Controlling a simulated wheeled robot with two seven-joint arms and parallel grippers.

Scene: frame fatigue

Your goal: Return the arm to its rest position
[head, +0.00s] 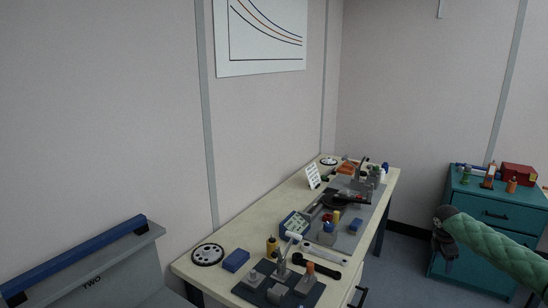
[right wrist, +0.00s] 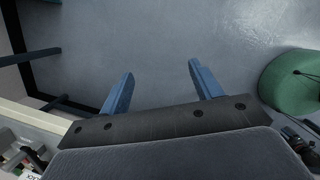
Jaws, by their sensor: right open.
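My right arm, in a green quilted sleeve, comes in from the right edge of the head view. Its dark gripper (head: 446,246) hangs in front of the teal cabinet, to the right of the workbench and apart from it. In the right wrist view the two blue fingers of the gripper (right wrist: 161,72) stand wide apart with nothing between them. Bare grey floor lies beyond them. My left gripper is not in view.
A cream workbench (head: 205,267) runs along the wall, with several tools and blocks on grey mats. A teal drawer cabinet (head: 476,208) stands at the right, with a red box (head: 518,174) on top. Floor (right wrist: 225,30) is clear below the gripper.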

